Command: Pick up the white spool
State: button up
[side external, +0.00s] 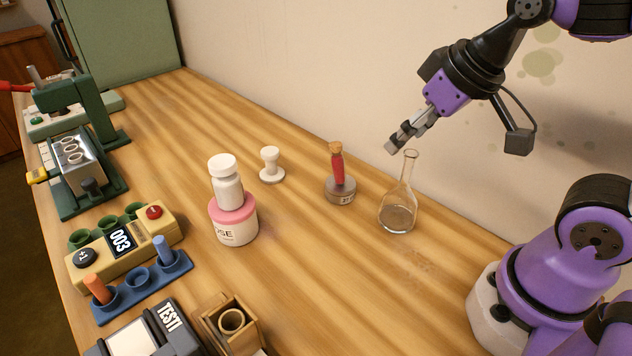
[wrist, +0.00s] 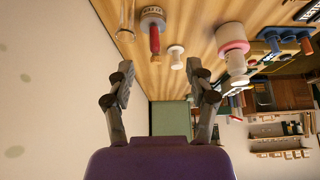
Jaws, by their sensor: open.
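The white spool (side external: 270,165) stands upright on the wooden table, with a wide round base and a narrower knob on top. It also shows in the wrist view (wrist: 176,57), beyond the fingertips and near the middle. My gripper (side external: 405,138) is open and empty, up in the air at the right, above and behind the glass flask and well apart from the spool. In the wrist view both fingers of my gripper (wrist: 158,74) are spread with nothing between them.
A red vial with a cork (side external: 337,164) on a grey round base and a glass flask (side external: 398,205) stand between my gripper and the spool. A white bottle (side external: 227,185) sits on a pink-lidded jar (side external: 233,222) left of the spool. The wall (side external: 330,70) rises behind.

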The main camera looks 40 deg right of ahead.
jog(key=w, duration=0.8)
send_near(271, 152)
jog(key=x, duration=0.2)
jog(key=shift+t, duration=0.4)
jog(key=x, duration=0.5)
jog(key=shift+f, duration=0.1)
jog(key=x, duration=0.5)
jog(key=shift+f, duration=0.4)
jog(key=c, duration=1)
grip_shut()
